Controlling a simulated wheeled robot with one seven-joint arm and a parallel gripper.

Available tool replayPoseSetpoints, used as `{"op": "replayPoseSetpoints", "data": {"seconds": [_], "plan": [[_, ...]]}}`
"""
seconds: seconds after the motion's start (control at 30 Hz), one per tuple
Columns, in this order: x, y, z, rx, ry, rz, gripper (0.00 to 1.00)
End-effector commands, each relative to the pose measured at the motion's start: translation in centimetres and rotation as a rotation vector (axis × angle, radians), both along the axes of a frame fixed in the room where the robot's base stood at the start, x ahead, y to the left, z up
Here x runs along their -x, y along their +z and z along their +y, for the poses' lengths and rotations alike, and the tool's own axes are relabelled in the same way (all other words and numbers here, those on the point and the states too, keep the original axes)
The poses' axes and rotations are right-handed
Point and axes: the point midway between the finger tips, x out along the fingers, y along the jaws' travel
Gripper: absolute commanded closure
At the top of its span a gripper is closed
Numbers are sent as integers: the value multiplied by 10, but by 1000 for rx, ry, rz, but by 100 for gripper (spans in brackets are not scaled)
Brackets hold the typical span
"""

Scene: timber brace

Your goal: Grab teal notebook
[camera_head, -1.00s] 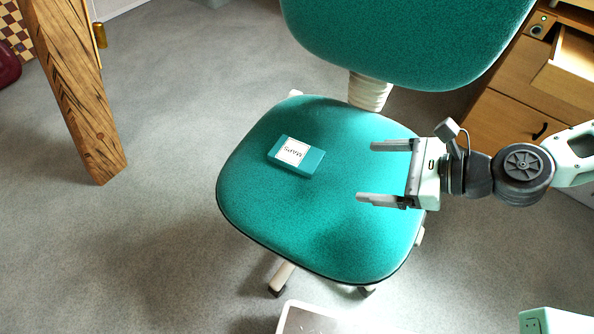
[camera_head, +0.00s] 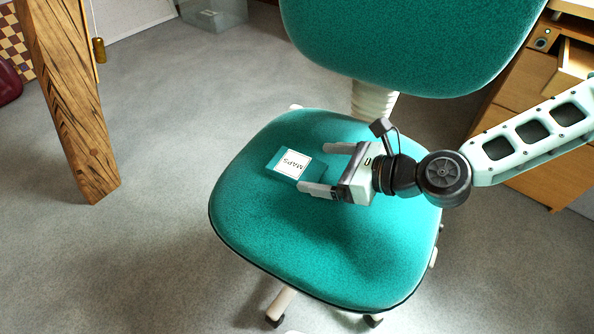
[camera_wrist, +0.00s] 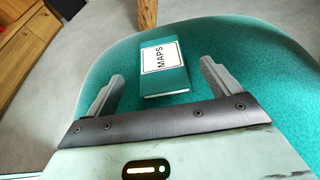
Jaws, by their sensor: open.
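The teal notebook (camera_head: 291,165) lies flat on the teal seat of the office chair (camera_head: 330,245). It has a white label reading "MAPS". My gripper (camera_head: 318,168) is open, above the seat at the notebook's right side, its fingers pointing left toward it. In the wrist view the notebook (camera_wrist: 165,66) lies ahead, between the lines of the two spread fingers (camera_wrist: 160,80). Nothing is held. I cannot tell the fingers' exact height above the seat.
The chair's backrest (camera_head: 410,40) rises behind the seat. A timber brace (camera_head: 70,100) stands on the left. A wooden drawer cabinet (camera_head: 520,110) is at the right behind my arm. Grey floor (camera_head: 150,250) is clear left of the chair.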

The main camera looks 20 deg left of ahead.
Motion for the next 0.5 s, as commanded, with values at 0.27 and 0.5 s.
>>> {"op": "replayPoseSetpoints", "data": {"seconds": [0.27, 0.5], "plan": [[-6, -24, 27, 1, 3, -4, 11], [-10, -27, 45, 0, -1, -1, 11]]}}
